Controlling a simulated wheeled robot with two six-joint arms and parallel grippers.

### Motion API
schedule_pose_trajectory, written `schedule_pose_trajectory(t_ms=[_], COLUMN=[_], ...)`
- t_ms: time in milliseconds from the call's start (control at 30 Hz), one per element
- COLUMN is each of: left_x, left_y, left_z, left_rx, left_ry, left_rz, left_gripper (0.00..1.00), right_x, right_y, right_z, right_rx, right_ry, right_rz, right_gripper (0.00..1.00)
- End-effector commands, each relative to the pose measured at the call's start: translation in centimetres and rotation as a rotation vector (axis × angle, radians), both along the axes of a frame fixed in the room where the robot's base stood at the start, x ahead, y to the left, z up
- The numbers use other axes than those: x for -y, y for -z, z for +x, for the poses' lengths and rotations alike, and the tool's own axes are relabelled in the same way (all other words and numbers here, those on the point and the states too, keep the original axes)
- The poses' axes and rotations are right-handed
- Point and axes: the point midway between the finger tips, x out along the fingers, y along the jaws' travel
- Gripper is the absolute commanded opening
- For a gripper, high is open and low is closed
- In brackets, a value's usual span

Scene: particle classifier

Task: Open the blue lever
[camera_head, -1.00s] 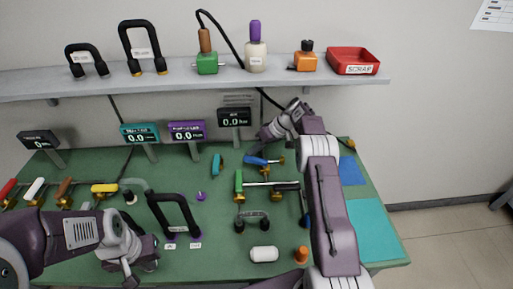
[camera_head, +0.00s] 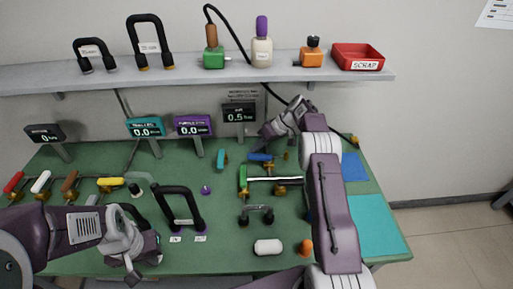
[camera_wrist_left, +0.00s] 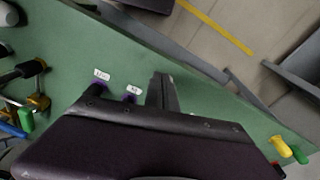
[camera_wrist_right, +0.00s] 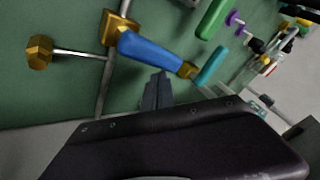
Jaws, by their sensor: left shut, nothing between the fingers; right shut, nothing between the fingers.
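The blue lever (camera_head: 260,157) is on the green table's far side, below the black gauge. In the right wrist view, its blue handle (camera_wrist_right: 152,50) runs from a brass valve body (camera_wrist_right: 118,28) and lies across the thin pipe. My right gripper (camera_wrist_right: 160,76) is shut and empty, close beside the handle's long side near its free end; I cannot tell whether they touch. In the head view my right gripper (camera_head: 266,137) is just behind the lever. My left gripper (camera_head: 131,277) is shut and empty at the table's front left.
The black gauge (camera_head: 239,114) reads 0.5. A green lever (camera_head: 243,180) stands in front of the blue one. A black handle frame (camera_head: 180,207), a white cylinder (camera_head: 268,247) and an orange piece (camera_head: 306,247) are nearer. Several colored levers line the left.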

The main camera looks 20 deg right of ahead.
Motion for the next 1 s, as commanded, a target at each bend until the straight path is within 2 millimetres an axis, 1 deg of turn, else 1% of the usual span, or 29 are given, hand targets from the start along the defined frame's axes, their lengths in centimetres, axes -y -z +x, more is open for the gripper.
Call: schedule_pose_trajectory(t_ms=[833,933,1000], left_x=[0.0,0.0,0.0], left_y=[0.0,0.0,0.0], left_z=[0.0,0.0,0.0], left_rx=[0.0,0.0,0.0], left_ry=[0.0,0.0,0.0], left_rz=[0.0,0.0,0.0], left_gripper=[0.0,0.0,0.0], right_x=[0.0,0.5,1.1], right_y=[0.0,-0.6,-1.6], right_z=[0.0,-0.1,-0.3], right_rx=[0.0,0.002,0.004], right_ry=[0.0,0.001,0.002], right_rz=[0.0,0.0,-0.002], right_gripper=[0.0,0.0,0.0])
